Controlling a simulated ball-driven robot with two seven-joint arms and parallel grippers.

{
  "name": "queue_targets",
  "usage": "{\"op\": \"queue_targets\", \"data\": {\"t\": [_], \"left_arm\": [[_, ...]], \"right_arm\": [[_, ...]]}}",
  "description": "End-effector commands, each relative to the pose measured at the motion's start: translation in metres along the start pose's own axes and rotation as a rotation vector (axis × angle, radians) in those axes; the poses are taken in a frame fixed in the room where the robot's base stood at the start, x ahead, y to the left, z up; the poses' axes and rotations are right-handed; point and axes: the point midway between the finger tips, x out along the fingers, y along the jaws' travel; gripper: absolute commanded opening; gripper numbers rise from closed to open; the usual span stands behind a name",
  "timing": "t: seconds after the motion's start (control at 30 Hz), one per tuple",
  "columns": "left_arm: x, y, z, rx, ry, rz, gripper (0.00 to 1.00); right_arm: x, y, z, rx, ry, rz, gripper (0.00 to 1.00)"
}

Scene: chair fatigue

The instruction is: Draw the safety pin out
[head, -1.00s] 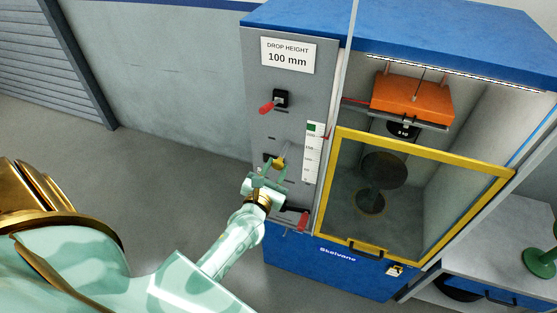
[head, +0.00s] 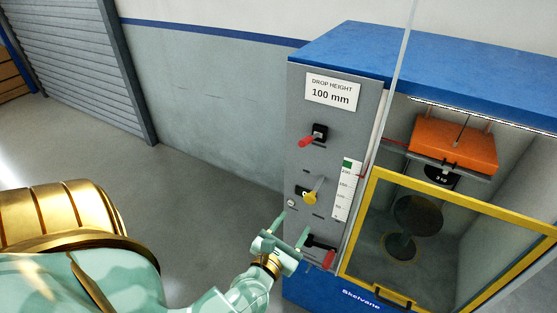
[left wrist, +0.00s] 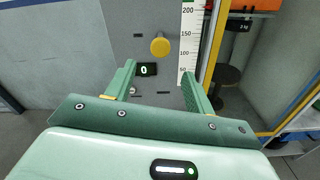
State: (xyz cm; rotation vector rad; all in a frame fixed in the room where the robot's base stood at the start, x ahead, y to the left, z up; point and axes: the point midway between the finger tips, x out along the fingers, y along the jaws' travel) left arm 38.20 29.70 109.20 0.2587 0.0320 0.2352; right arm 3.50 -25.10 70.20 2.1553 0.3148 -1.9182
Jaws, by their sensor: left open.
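A yellow round knob (head: 311,197) on a pale shaft sticks out from the grey panel (head: 300,165) of the machine. I take it for the head of the safety pin, though no label says so; how deep the shaft sits cannot be told. The knob also shows in the left wrist view (left wrist: 160,46), beyond the fingertips. My left gripper (head: 292,224) is open and empty, below the knob and apart from it. In the left wrist view its two fingers (left wrist: 158,68) stand wide apart. My right gripper is not in view.
A red-handled lever (head: 306,141) sits above the knob and another red handle (head: 329,259) below, close by the left gripper. A scale strip (head: 345,190) runs along the panel's right.

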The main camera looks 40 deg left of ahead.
Motion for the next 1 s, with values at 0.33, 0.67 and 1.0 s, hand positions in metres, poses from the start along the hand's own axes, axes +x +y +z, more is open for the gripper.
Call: {"op": "queue_targets", "data": {"t": [0.33, 0.67, 1.0], "left_arm": [[-0.069, 0.0, -0.002, 0.002, 0.0, -0.001, 0.53], [-0.076, 0.0, 0.0, 0.002, -0.001, 0.0, 0.53], [-0.076, 0.0, 0.0, 0.003, 0.0, 0.0, 0.53]], "right_arm": [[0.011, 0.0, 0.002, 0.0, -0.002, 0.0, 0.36], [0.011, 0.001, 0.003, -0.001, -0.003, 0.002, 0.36], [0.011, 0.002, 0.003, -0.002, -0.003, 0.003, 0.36]]}}
